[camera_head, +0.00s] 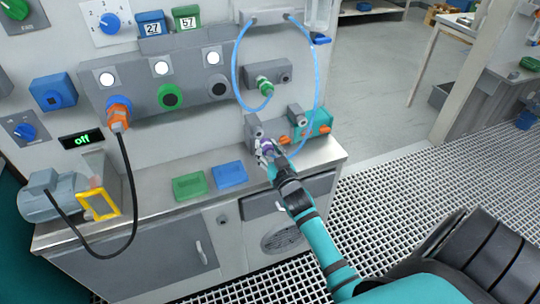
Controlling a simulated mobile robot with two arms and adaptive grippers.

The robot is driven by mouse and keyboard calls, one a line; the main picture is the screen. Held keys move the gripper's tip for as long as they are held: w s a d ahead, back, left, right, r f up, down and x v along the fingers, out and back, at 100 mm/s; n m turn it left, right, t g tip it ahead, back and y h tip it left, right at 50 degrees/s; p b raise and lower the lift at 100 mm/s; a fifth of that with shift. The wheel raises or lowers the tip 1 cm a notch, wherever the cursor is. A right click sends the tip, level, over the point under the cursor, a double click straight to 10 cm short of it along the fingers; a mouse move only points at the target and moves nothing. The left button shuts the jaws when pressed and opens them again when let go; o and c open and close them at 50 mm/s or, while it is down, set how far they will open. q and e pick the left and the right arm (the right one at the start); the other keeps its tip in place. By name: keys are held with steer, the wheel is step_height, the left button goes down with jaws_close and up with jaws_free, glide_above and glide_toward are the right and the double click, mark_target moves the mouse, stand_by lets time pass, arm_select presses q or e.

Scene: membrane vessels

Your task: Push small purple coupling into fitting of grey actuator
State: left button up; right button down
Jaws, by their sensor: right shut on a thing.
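My right gripper (265,153) reaches over the bench from the lower right. It is shut on the small purple coupling (266,148), of which only a little shows between the fingers. The blue tube (317,80) loops down from the upper grey box and ends near the gripper; its end is hidden. A grey actuator (253,129) with a round fitting stands just behind the gripper, and a similar grey part (297,115) is to its right. Whether the coupling touches a fitting cannot be told. My left gripper is not in view.
A teal block with orange fittings (318,122) stands right of the gripper. Green (190,186) and blue (230,174) trays lie left of it on the bench (150,200). A grey motor (55,197) and yellow frame (99,204) are at the left end. A green connector (264,86) sits above.

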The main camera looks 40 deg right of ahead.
mark_target(262, 140)
steer(key=shift+b+x, duration=0.45)
steer(key=shift+x, duration=0.8)
steer(key=shift+w, duration=0.2)
steer(key=shift+w+d, duration=0.15)
steer(key=shift+w, duration=0.45)
stand_by(1.8)
steer(key=c, duration=0.8)
jaws_free()
steer(key=shift+c, duration=0.2)
steer(key=v, duration=1.2)
steer(key=shift+s, duration=0.1)
